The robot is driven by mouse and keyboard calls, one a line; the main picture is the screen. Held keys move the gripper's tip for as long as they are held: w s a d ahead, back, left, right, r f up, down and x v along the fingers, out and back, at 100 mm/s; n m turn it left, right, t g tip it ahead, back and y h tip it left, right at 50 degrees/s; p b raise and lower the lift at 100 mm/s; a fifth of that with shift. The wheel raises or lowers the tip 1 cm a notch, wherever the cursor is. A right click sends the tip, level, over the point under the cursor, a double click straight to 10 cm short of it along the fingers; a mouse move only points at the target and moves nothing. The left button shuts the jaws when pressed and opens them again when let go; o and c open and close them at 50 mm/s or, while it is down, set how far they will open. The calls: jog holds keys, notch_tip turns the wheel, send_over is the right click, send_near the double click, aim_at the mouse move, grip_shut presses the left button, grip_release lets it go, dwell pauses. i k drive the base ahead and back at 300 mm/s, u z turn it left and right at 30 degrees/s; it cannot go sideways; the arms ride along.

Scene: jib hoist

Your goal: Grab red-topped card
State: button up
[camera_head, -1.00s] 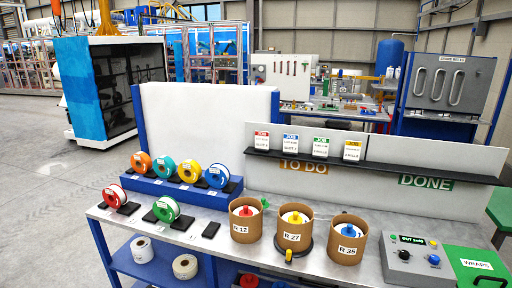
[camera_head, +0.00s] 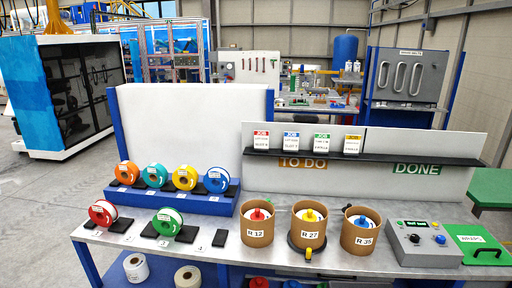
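The red-topped job card (camera_head: 261,140) stands upright on the dark shelf above the TO DO sign, at the left end of the row of cards. A blue-topped card (camera_head: 290,141) stands just to its right, then a green-topped card (camera_head: 321,143) and a yellow-topped card (camera_head: 352,145). Each card is white below its coloured band, with small print I cannot read. My gripper is not in view.
The dark shelf (camera_head: 400,158) is empty above the DONE sign (camera_head: 416,170). Below it on the bench stand brown tubs (camera_head: 257,233), a grey control box (camera_head: 423,243) and a green WRAPS box (camera_head: 478,245). Coloured spools (camera_head: 216,180) stand on the left.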

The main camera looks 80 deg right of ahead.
aim_at(261, 138)
jog(key=i, duration=0.85)
jog(key=u, duration=0.25)
jog(key=k, duration=0.15)
jog(key=z, duration=3.25)
jog(key=i, duration=0.2)
